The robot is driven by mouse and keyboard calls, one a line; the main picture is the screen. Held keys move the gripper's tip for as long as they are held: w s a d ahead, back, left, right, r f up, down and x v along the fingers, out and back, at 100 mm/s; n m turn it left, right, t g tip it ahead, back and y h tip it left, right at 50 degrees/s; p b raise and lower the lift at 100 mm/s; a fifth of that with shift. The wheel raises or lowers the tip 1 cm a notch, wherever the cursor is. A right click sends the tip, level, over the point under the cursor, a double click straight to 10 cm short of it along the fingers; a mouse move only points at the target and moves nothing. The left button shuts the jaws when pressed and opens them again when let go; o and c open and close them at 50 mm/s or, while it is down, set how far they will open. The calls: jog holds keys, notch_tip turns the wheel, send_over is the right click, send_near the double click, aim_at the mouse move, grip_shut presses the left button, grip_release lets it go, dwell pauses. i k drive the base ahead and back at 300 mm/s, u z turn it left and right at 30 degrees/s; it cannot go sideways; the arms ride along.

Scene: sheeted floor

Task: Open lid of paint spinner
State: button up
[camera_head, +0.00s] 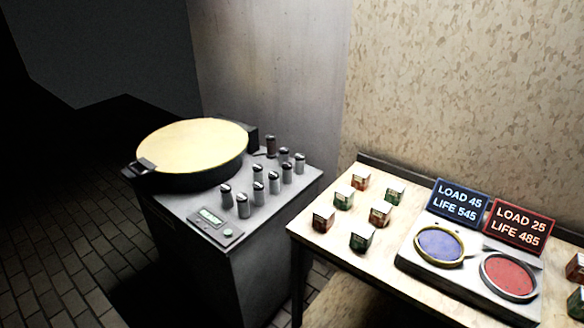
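The paint spinner is a grey box-shaped cabinet (275,225) left of centre in the head view. A round dark drum stands on its top, covered by a flat cream-yellow lid (192,146). The lid lies level and looks closed. A dark handle (143,168) sticks out at the drum's front left edge. A dark block, perhaps a hinge, sits behind the lid at its right. My gripper is not in view, and nothing touches the lid or the handle.
Several small bottles (258,188) and a control panel (213,220) share the cabinet top. A wooden table (305,236) at right holds several small boxes and a device with blue (439,245) and red (509,276) discs. Walls stand behind; dark brick floor (60,240) is free at left.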

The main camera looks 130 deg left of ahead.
aim_at(196, 145)
jog(key=z, duration=0.6)
jog(key=k, duration=0.15)
jog(key=u, duration=2.6)
jog(key=k, duration=0.2)
jog(key=u, duration=2.4)
jog(key=k, duration=0.45)
jog(key=u, duration=0.1)
